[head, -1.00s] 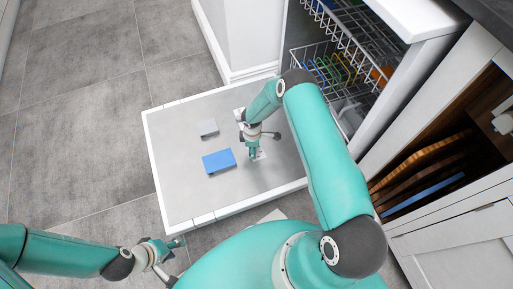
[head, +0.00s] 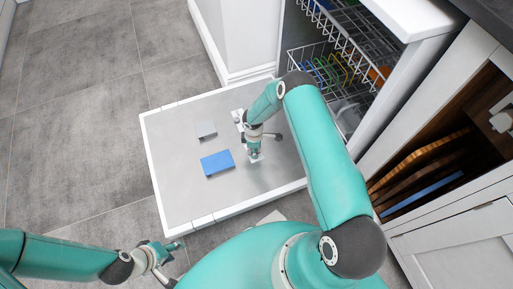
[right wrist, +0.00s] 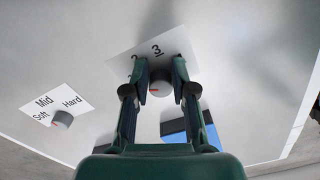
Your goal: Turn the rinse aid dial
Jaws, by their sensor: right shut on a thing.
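The grey rinse aid dial (right wrist: 160,82) sits on a white numbered label (right wrist: 172,45) on the open dishwasher door. Its red mark points left in the right wrist view; a "3" is readable above it. My right gripper (right wrist: 159,76) is shut on the dial, one finger on each side. In the head view, my right gripper (head: 254,155) is low over the door and hides most of the dial. My left gripper (head: 176,262) is open and empty over the floor, in front of the door.
A second dial (right wrist: 62,119) stands on a label reading Soft, Mid, Hard. A blue block (head: 217,162) and a small grey block (head: 206,130) are on the door (head: 190,190). Wire racks (head: 318,62) stand inside the dishwasher. A cabinet with boards (head: 420,165) is at right.

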